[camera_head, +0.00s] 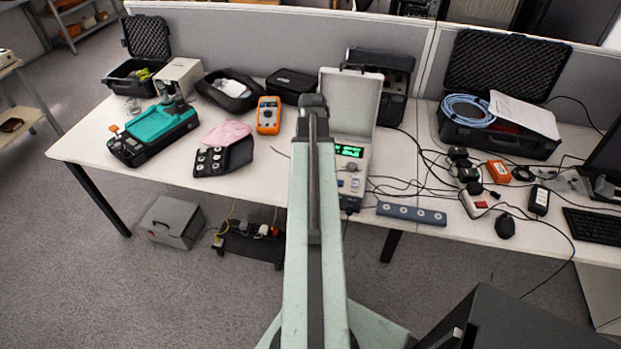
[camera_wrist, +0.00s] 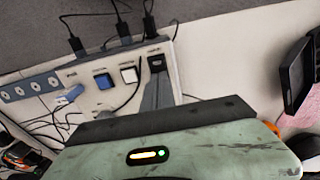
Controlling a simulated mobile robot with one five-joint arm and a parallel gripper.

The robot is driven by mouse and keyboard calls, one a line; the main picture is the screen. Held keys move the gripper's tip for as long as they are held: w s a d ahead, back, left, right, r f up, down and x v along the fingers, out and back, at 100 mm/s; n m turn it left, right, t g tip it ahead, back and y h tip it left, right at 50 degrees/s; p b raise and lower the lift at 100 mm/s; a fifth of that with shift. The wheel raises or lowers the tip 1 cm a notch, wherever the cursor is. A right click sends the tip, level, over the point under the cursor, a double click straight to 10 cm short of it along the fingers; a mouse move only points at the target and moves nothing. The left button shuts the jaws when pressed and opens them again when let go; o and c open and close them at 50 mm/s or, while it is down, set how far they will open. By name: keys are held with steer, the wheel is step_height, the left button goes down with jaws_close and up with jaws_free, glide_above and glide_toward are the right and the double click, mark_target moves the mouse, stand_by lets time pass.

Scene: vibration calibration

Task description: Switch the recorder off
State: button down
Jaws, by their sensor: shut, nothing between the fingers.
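The recorder is a pale open case with a lit green display (camera_head: 349,151), standing on the desk behind and right of my arm. Its left part is hidden by the arm in the head view. In the wrist view its light panel (camera_wrist: 115,97) shows a blue switch (camera_wrist: 103,81) and a white switch (camera_wrist: 129,75), with black plugs along its far edge. My gripper (camera_wrist: 156,72) appears as a dark narrow shape over the panel, right of the white switch. It is shut and empty. I cannot tell whether it touches the panel; what lies under it is hidden.
A blue-grey socket strip (camera_head: 411,214) and many loose cables lie right of the recorder. An orange multimeter (camera_head: 268,115) and a black box of round pieces (camera_head: 222,158) lie to the left. A partition (camera_head: 270,45) stands behind the desk (camera_head: 180,175).

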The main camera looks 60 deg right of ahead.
steer(key=shift+f, duration=0.25)
steer(key=shift+r, duration=0.15)
step_height(320, 180, up, 7)
steer(key=p, duration=0.6)
steer(key=shift+p, duration=0.35)
